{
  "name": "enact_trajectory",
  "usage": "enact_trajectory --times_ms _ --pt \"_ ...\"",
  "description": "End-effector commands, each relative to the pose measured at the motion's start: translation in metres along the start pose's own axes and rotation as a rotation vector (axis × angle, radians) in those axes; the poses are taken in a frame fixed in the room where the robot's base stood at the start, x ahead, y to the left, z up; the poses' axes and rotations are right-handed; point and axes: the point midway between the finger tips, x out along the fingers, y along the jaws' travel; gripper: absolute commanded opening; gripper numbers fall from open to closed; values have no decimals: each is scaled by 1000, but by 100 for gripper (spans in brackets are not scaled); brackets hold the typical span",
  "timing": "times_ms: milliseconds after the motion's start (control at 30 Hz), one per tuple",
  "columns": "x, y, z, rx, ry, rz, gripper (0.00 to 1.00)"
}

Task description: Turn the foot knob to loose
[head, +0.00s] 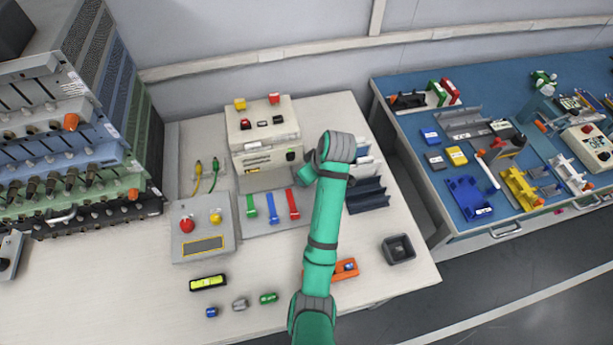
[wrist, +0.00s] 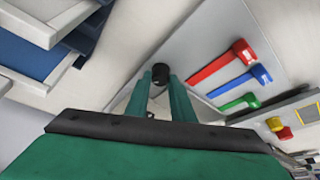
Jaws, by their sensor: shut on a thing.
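A small round black knob (wrist: 160,73), which I take to be the foot knob, shows in the wrist view between the tips of my gripper's two green fingers (wrist: 160,80). My gripper is shut on it. In the head view my gripper (head: 306,175) is low over the bench, right of the lever panel and in front of the beige box. The knob cannot be made out there, and my arm hides part of that area. No mark showing whether the knob is tight or loose is readable.
The grey panel (head: 274,223) with green, blue and red levers lies just left of my gripper. The beige box (head: 262,140) stands behind. Dark blue trays (head: 368,194) are close on the right. A control box (head: 202,229) with red and yellow buttons is further left.

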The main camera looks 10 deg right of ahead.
Motion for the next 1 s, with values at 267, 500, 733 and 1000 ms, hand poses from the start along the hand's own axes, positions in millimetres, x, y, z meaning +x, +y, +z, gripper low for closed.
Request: enact_trajectory --times_ms 267,500,733,1000 --pt "0 3 1 -151 -1 -62 0" --pt "0 3 0 -218 -1 -90 0" --pt "0 3 0 -235 -1 -97 0" --pt "0 3 0 -234 -1 -96 0"
